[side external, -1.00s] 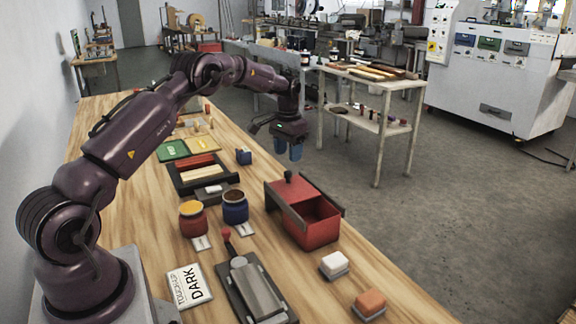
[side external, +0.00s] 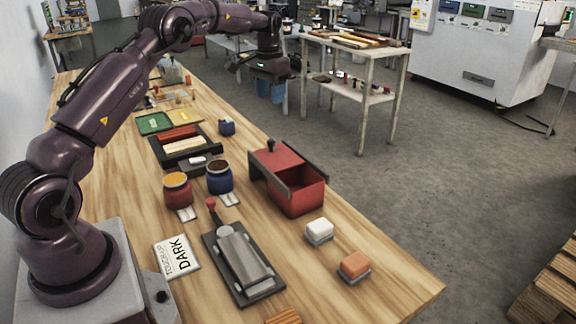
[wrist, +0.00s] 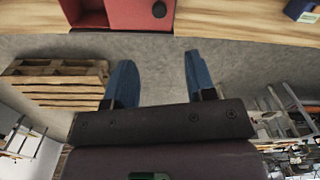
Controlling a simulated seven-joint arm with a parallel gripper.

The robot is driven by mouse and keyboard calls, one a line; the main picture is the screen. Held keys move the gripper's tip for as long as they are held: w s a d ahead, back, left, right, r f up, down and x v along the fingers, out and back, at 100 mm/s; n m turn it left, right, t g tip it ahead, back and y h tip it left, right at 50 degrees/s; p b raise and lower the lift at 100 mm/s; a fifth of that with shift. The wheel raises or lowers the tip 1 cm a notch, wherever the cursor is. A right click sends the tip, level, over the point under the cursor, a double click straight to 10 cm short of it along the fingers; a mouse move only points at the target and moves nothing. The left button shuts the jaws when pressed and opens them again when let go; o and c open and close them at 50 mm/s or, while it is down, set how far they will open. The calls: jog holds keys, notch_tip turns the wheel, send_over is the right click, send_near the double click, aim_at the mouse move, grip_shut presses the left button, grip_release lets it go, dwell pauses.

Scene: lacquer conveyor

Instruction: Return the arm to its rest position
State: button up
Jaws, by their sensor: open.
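My gripper (side external: 270,90) hangs at the end of my outstretched arm, past the bench's right edge over the grey floor, its blue fingers pointing down. In the wrist view the two fingers (wrist: 158,62) stand wide apart with only floor between them, so it is open and empty. The wooden bench (side external: 375,285) lies to the left of and below it in the side view. A red box (side external: 297,200) with a knobbed lid stands near the bench edge, apart from the gripper; part of it shows at the top of the wrist view (wrist: 140,14).
Two jars, red (side external: 178,193) and blue (side external: 219,180), a DARK card (side external: 176,257), a grey tool tray (side external: 240,262), and white (side external: 319,231) and orange (side external: 355,265) blocks stand on the bench. A side table (side external: 367,52) stands behind the gripper. A pallet (wrist: 55,85) lies on the floor.

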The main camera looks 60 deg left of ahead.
jog(key=s+d+r+m+t, duration=0.1)
jog(key=s+d+r, duration=0.4)
jog(key=s+d, duration=0.9)
jog(key=s+d+r+m+t, duration=0.1)
jog(key=s+d+r+t, duration=0.3)
jog(key=s+d, duration=0.9)
jog(key=shift+s+d+r+m+t, duration=0.3)
jog(key=shift+s+d+r, duration=0.1)
jog(key=shift+s+r, duration=0.6)
